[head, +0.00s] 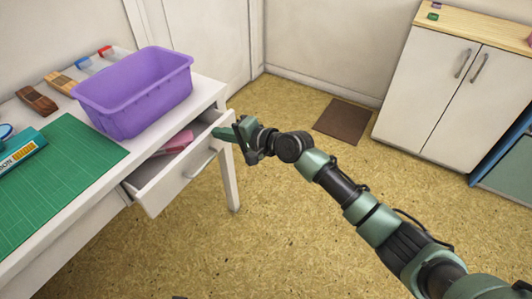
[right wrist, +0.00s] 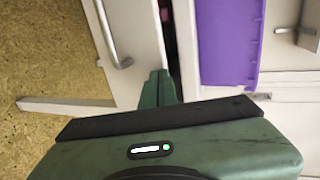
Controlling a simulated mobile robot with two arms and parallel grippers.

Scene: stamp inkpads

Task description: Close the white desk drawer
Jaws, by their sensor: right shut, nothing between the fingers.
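The white desk drawer (head: 168,188) is pulled out from under the desk top, with a pink item (head: 178,142) inside. Its metal bar handle (head: 201,164) is on the front panel. My right gripper (head: 222,133) is shut and empty, its fingertips at the far right end of the drawer front. In the right wrist view, the shut fingertips (right wrist: 158,82) overlap the drawer front (right wrist: 134,35), beside its handle (right wrist: 109,38). I cannot tell whether they touch it. My left gripper is not in view.
On the white desk are a purple bin (head: 135,95), a green cutting mat (head: 60,170), wooden stamps (head: 37,99) and a teal box (head: 20,150). A desk leg (head: 229,180) stands near my right gripper. A brown floor mat (head: 342,121) and white cabinet (head: 430,90) are farther away. The floor before the drawer is clear.

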